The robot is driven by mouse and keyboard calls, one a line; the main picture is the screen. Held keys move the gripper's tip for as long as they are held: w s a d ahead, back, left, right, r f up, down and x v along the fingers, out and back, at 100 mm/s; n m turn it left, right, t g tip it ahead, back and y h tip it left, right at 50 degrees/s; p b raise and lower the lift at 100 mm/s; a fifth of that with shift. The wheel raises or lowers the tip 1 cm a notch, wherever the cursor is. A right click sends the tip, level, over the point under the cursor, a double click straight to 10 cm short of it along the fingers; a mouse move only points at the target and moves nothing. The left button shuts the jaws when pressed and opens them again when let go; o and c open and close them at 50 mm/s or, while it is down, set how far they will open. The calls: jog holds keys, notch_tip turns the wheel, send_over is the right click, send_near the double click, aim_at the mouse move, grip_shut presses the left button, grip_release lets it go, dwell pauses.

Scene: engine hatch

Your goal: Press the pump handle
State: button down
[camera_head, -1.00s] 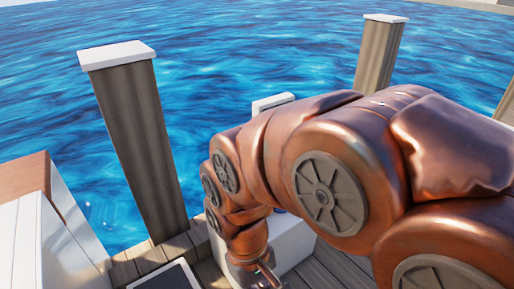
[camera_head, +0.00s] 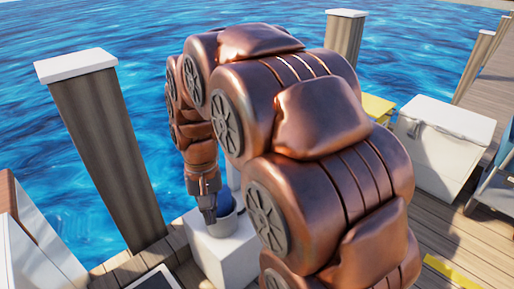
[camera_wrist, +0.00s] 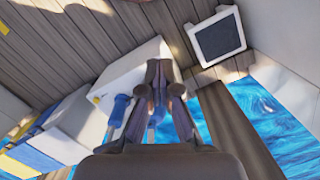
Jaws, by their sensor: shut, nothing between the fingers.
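My gripper (camera_head: 209,218) points down beside a blue part (camera_head: 225,203) at the top of a white block (camera_head: 228,256) on the dock. In the wrist view, the fingers of my gripper (camera_wrist: 161,66) are shut and empty, in front of the white block (camera_wrist: 128,72). Blue grips (camera_wrist: 118,110) show left of the fingers, and another blue part is partly hidden behind them. I cannot tell which blue part is the pump handle, or whether my gripper touches it.
A wooden post with a white cap (camera_head: 100,150) stands left over the water. A white box (camera_head: 440,145) and a yellow-topped box (camera_head: 377,108) stand right. A dark framed panel (camera_head: 155,280) lies near the front edge.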

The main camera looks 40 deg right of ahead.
jog(key=w+d+r+m+t+p, duration=0.15)
jog(key=w+d+m, duration=0.35)
jog(key=w+d, duration=0.6)
jog(key=w+d+m+t+p, duration=0.15)
jog(key=w+d+m, duration=0.4)
jog(key=d, duration=0.85)
jog(key=w+d+f+m+p, duration=0.1)
jog(key=w+d+m+p, duration=0.1)
jog(key=d, duration=1)
jog(key=shift+w+d+t+h, duration=0.15)
jog(key=shift+w+t+h, duration=0.2)
jog(key=shift+w, duration=0.4)
jog(key=shift+f, duration=0.1)
jog(key=p+x, duration=0.1)
jog(key=x, duration=1.3)
jog(key=shift+p, duration=0.3)
